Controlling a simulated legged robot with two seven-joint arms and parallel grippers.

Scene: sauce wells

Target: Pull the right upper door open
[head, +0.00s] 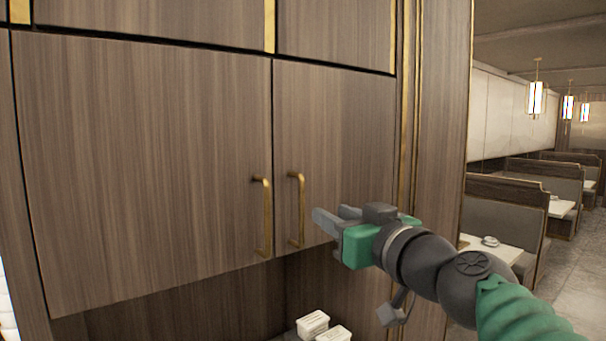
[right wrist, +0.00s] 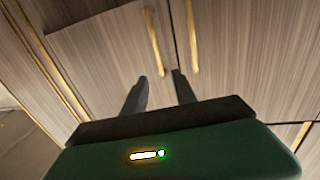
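The right upper door (head: 340,125) is a brown wood-grain panel and is shut, flush with the left upper door (head: 150,150). Its brass bar handle (head: 299,212) stands upright near the seam between the doors. It also shows in the right wrist view (right wrist: 154,42). My right gripper (head: 332,213) is just right of this handle in the head view, in front of the door. In the right wrist view its two dark fingers (right wrist: 160,77) are apart with nothing between them, and the handle's near end lies just beyond the tips. My left gripper is not in view.
The left door's brass handle (head: 265,215) is close beside the right one. Small white containers (head: 313,323) sit in the open recess below the doors. Brass-edged trim (head: 408,120) borders the cabinet's right side. Booths and tables (head: 500,250) stand farther right.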

